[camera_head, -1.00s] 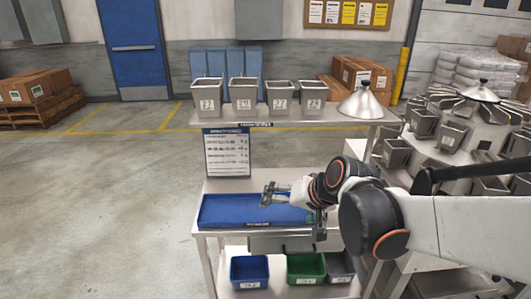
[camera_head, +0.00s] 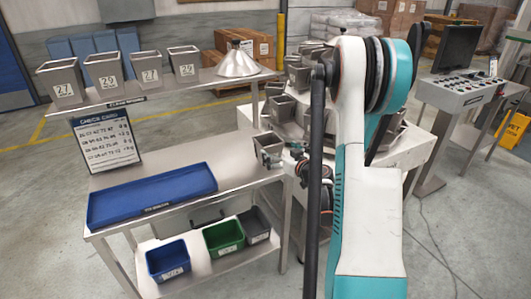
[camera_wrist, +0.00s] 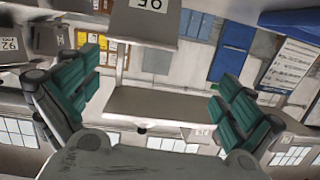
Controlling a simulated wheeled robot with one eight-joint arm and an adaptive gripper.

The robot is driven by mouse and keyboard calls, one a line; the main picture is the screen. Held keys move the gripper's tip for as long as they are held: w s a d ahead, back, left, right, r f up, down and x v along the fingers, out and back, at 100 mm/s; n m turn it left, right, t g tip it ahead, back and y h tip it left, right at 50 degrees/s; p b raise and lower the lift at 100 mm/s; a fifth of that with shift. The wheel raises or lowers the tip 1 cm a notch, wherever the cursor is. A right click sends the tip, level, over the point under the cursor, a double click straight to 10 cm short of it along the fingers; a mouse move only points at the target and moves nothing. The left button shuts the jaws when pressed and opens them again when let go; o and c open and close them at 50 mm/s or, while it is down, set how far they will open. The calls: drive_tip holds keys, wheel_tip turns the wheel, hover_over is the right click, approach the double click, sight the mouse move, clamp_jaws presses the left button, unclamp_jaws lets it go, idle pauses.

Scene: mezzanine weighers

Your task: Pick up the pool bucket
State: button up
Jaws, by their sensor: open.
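I cannot tell which bucket is the pool bucket. Several grey metal buckets (camera_head: 306,72) sit around the weigher on the right, partly hidden by my arm. One labelled bucket (camera_head: 268,152) stands out at the near left side, by the right end of the bench. My gripper (camera_wrist: 155,88) shows in the wrist view with green-padded fingers spread wide and nothing between them. In the head view it is mostly hidden behind my arm. The wrist view looks upside down; a labelled bucket (camera_wrist: 145,22) is at its top, above the gap between the fingers.
Several numbered buckets (camera_head: 109,70) and a metal cone (camera_head: 238,64) stand on the upper shelf (camera_head: 165,92). Below are a check card (camera_head: 105,143), a blue tray (camera_head: 150,194), and blue (camera_head: 168,260), green (camera_head: 224,238) and grey bins. A control console (camera_head: 462,92) stands right. Floor at front right is clear.

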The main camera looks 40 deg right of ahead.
sight(274, 145)
drive_tip(key=shift+h, duration=0.3)
drive_tip(key=w+d, duration=0.1)
drive_tip(key=w, duration=0.1)
drive_tip(key=w+d+f+b, duration=0.1)
drive_tip(key=w, duration=0.1)
drive_tip(key=w+d+f, duration=0.1)
drive_tip(key=w+d, duration=0.1)
drive_tip(key=shift+w+f, duration=0.15)
drive_tip(key=shift+w, duration=0.05)
drive_tip(key=shift+r+b+x, duration=0.15)
drive_tip(key=shift+b+x, duration=0.45)
drive_tip(key=shift+x, duration=0.9)
drive_tip(key=shift+r+b+x, duration=0.1)
drive_tip(key=shift+b+x, duration=0.5)
drive_tip(key=shift+x, duration=0.9)
drive_tip(key=c, duration=1.2)
